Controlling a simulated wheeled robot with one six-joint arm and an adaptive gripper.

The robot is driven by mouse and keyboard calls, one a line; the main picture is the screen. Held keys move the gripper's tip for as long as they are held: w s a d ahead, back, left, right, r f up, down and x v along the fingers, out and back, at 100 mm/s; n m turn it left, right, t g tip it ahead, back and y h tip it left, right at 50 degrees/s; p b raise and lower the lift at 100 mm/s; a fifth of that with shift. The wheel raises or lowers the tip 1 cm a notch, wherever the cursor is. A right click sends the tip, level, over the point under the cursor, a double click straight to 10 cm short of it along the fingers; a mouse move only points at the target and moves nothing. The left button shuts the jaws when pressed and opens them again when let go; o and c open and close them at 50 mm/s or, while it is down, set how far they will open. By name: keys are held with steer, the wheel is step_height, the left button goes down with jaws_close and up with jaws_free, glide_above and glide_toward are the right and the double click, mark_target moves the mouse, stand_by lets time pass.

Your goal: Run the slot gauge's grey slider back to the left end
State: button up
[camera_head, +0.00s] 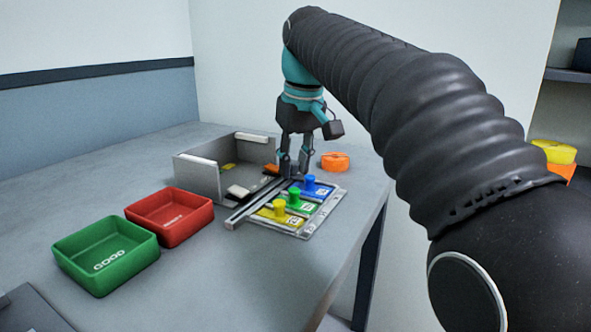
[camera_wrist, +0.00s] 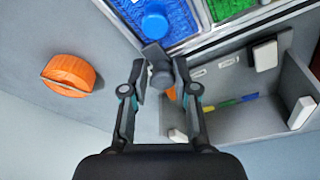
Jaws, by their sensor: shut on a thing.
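The slot gauge is a long grey rail (camera_head: 256,203) with a groove, beside the board of coloured blocks on the table. My gripper (camera_head: 293,170) is at the rail's far end, pointing down. In the wrist view, my gripper (camera_wrist: 161,78) has its fingertips closed around the grey slider's round knob (camera_wrist: 161,74). The slider is at the end of the rail (camera_wrist: 238,38) away from the trays. In the head view the fingers hide most of the slider.
A board with blue, green (camera_head: 297,203) and yellow knobbed blocks lies right beside the rail. A grey open box (camera_head: 203,178) stands on the other side. An orange round item (camera_head: 335,161) is behind. Red (camera_head: 169,217) and green (camera_head: 106,254) trays are at left.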

mark_target(238, 219)
steer(key=shift+s+a+f+b, duration=0.1)
steer(key=shift+s+a+b, duration=0.2)
steer(key=shift+s+a, duration=1.6)
steer(key=shift+s+a+f+b, duration=0.1)
steer(key=shift+s+a+b, duration=0.2)
steer(key=shift+s+a, duration=1.6)
steer(key=shift+s+a+f+b, duration=0.1)
steer(key=shift+s+a+b, duration=0.4)
steer(key=shift+s, duration=2.5)
steer(key=shift+a, duration=0.25)
steer(key=o, duration=0.6)
steer(key=shift+c, duration=0.2)
steer(key=shift+r, duration=0.1)
steer(key=shift+r, duration=0.15)
steer(key=p+v, duration=0.4)
steer(key=w+p+v, duration=0.1)
steer(key=p+v, duration=0.1)
steer(key=shift+a+p, duration=0.25)
steer(key=shift+p, duration=0.1)
